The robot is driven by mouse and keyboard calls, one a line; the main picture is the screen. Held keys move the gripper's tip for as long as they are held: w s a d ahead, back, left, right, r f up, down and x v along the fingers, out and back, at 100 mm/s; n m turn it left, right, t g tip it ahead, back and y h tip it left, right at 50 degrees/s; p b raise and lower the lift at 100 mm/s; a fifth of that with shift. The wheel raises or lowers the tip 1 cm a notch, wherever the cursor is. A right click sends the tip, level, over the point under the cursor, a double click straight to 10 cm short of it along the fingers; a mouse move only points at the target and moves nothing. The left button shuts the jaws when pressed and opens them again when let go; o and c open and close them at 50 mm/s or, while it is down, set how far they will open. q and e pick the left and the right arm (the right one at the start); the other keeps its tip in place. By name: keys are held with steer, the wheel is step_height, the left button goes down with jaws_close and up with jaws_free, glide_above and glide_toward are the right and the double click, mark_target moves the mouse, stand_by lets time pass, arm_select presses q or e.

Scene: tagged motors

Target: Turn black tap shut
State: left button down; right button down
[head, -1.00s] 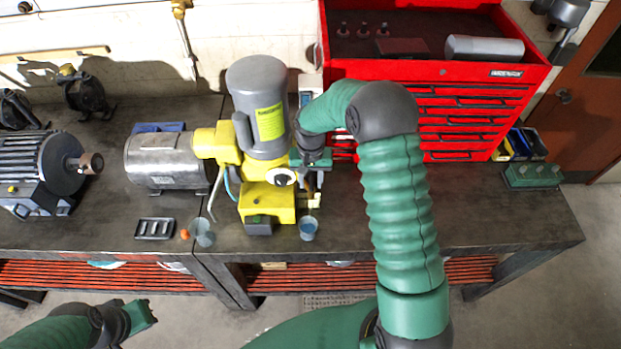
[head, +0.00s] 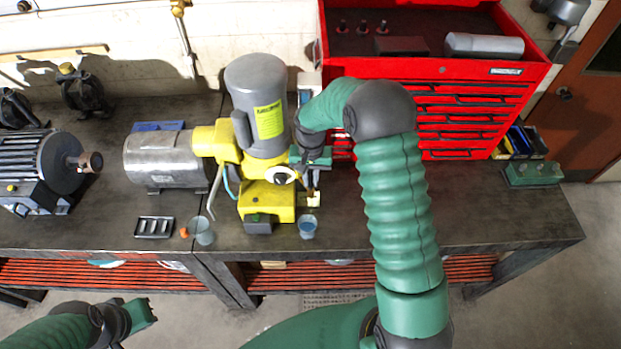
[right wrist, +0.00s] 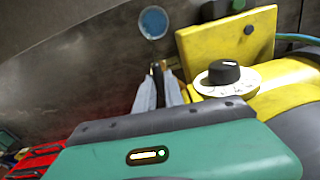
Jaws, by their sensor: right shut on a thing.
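My right gripper (head: 311,189) reaches down beside the right side of the yellow and grey machine (head: 262,150). In the right wrist view its fingers (right wrist: 158,82) are shut on a small dark piece by a brass fitting (right wrist: 173,64), apparently the black tap. The fingers hide most of it, so its handle angle cannot be told. A black knob (right wrist: 223,72) on a white dial sits on the machine's yellow body, apart from the fingers. My left gripper (head: 146,311) hangs low at the left, away from the bench; its opening is unclear.
A cup of blue liquid (head: 308,227) stands on the bench in front of the fitting; it also shows in the right wrist view (right wrist: 153,22). A red tool chest (head: 436,120) stands behind my right arm. A clear cup (head: 203,231) and black tray (head: 154,228) lie left.

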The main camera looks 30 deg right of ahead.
steer(key=m, duration=0.3)
steer(key=shift+m+b, duration=0.35)
steer(key=shift+m, duration=0.05)
steer(key=m, duration=0.4)
steer(key=shift+m, duration=0.3)
steer(key=m+p, duration=0.1)
steer(key=m, duration=0.3)
steer(key=shift+r, duration=0.1)
steer(key=shift+m+p, duration=0.75)
steer(key=shift+m, duration=1.55)
steer(key=c, duration=1.6)
jaws_free()
steer(key=shift+w, duration=0.1)
steer(key=shift+o, duration=0.8)
